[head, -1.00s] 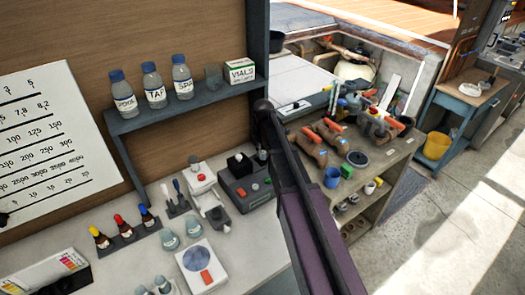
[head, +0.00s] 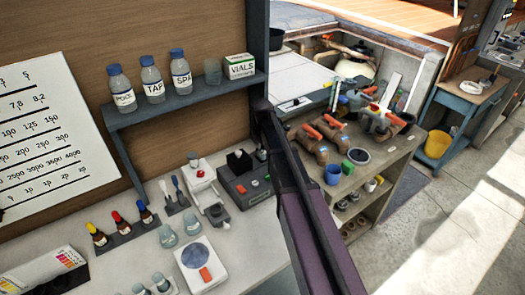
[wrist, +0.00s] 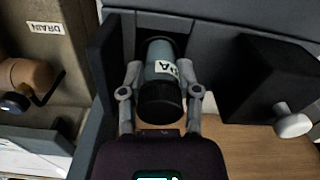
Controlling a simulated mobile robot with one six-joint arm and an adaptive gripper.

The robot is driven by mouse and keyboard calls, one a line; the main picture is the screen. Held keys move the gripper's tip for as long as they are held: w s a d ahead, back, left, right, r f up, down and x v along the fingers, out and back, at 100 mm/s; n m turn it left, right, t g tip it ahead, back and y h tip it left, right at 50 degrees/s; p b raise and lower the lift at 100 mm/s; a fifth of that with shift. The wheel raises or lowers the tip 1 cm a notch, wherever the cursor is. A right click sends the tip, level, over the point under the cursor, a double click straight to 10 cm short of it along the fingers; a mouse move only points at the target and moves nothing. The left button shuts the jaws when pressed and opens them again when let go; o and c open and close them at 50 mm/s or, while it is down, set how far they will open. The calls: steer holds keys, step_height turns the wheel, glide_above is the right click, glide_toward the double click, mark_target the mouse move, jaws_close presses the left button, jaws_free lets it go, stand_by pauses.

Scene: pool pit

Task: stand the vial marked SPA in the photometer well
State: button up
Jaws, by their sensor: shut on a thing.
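The vial marked SPA (wrist: 162,75) is clear-grey with a black cap, and part of its white label reads "PA". It shows in the wrist view between the two fingers of my gripper (wrist: 161,90), which is shut on it. Its cap is toward the camera, and its far end reaches a dark recess in a grey body. I cannot tell whether it is inside the recess. The photometer (head: 242,184) is a dark grey box on the bench in the head view, partly behind my arm.
A black block with a white knob (wrist: 275,90) stands close on the vial's right in the wrist view. A black upright plate (wrist: 104,70) is close on its left. In the head view, a shelf (head: 190,101) with bottles is above the bench.

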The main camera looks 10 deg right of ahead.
steer(key=shift+f, duration=0.25)
stand_by(0.4)
steer(key=shift+f+b, duration=0.85)
steer(key=shift+b, duration=0.2)
steer(key=shift+s, duration=0.1)
steer(key=shift+s, duration=0.15)
steer(key=o, duration=1.1)
steer(key=shift+f, duration=0.1)
steer(key=shift+o, duration=0.2)
steer(key=shift+w+r, duration=0.2)
steer(key=shift+w, duration=0.05)
